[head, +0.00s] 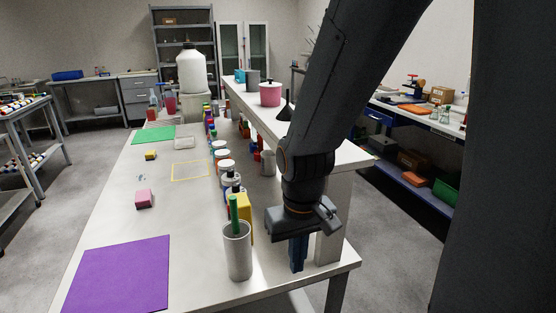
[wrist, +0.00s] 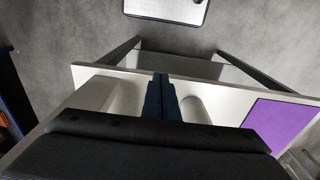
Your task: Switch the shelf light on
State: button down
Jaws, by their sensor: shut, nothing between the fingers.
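The raised white shelf (head: 318,146) runs along the bench, held up at its near end by a white end support (head: 336,215). I cannot make out a light or its switch in either view; my arm covers part of the shelf's near end. My gripper (head: 297,266) points down beside the end support, to its left in the head view, near the bench's near edge. Its dark blue fingers are together and empty. In the wrist view the gripper (wrist: 161,80) reaches over the bench edge, and no contact can be made out.
A white cup (head: 238,255) with a green item stands close left of my gripper, with a yellow bottle (head: 244,215) and several jars behind it. A purple mat (head: 120,275) lies at the bench's near left. Grey floor (wrist: 60,35) is open beyond the bench edge.

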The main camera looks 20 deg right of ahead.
jog(key=w+a+r+m+t+h, duration=0.1)
jog(key=w+a+r+h, duration=0.1)
jog(key=r, duration=0.6)
jog(key=w+a+r+t+h+p, duration=0.1)
jog(key=w+a+r+h, duration=0.1)
jog(key=w+a+r, duration=0.2)
jog(key=w+a+r+m+t+h, duration=0.1)
jog(key=w+a+r+h, duration=0.1)
jog(key=w+r, duration=0.5)
notch_tip(320, 180, up, 5)
jog(key=shift+w+a+m, duration=0.25)
jog(key=shift+a+m, duration=0.05)
jog(key=shift+a, duration=0.1)
jog(key=w+d+f+p, duration=0.2)
jog(key=d+f+p, duration=0.2)
jog(key=d+f, duration=0.4)
jog(key=shift+w+d, duration=0.35)
jog(key=shift+d, duration=0.25)
jog(key=shift+a, duration=0.1)
